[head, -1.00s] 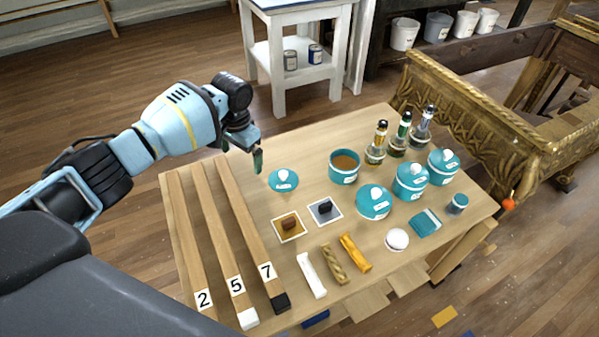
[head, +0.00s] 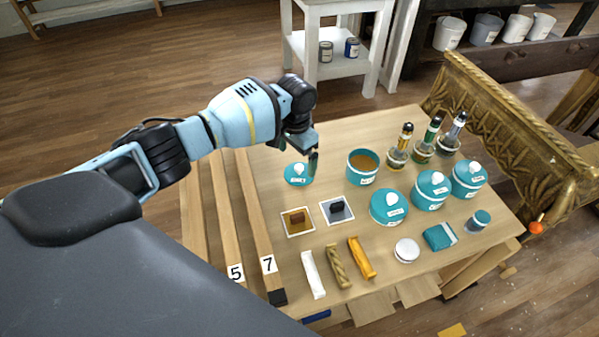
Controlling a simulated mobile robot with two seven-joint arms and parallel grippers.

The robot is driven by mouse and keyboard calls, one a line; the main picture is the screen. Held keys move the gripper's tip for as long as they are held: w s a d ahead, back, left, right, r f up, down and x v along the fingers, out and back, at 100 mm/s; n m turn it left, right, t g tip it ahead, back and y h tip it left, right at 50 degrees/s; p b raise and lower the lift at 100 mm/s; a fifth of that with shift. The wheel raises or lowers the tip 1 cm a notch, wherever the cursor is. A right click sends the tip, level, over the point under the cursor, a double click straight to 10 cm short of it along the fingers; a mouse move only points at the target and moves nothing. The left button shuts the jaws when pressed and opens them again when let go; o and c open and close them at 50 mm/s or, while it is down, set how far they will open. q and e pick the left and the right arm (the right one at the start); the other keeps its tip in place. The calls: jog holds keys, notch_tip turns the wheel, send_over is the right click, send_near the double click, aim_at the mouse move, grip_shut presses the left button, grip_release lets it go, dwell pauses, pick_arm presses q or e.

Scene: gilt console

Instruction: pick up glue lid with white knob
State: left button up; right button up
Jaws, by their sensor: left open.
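The teal glue lid (head: 291,180) with a white knob lies flat on the table, near its back left, beside the open teal pot (head: 362,168) with brown contents. My left gripper (head: 312,161) is open just above the lid's right side and partly behind it in the picture, with its fingers pointing down. I cannot tell whether the fingers touch the lid. Other teal pots with white-knobbed lids stand to the right, the nearest (head: 389,207) in front of two more. My right gripper is not in view.
Wooden strips numbered 5 and 7 (head: 253,215) lie left of the lid. Sample cards (head: 298,232), small bars (head: 312,273), a white round piece (head: 406,250) and bottles (head: 398,158) share the table (head: 390,119). A gilt console (head: 505,125) stands behind right.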

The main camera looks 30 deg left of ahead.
aim_at(297, 168)
pick_arm(q)
notch_tip(297, 168, down, 4)
jog(key=shift+d+f+b, duration=0.1)
jog(key=shift+f+b, duration=0.05)
jog(key=shift+b, duration=0.2)
jog(key=shift+f, duration=0.35)
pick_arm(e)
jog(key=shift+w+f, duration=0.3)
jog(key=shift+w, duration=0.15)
pick_arm(q)
jog(key=c, duration=1.1)
jog(key=shift+o, duration=0.2)
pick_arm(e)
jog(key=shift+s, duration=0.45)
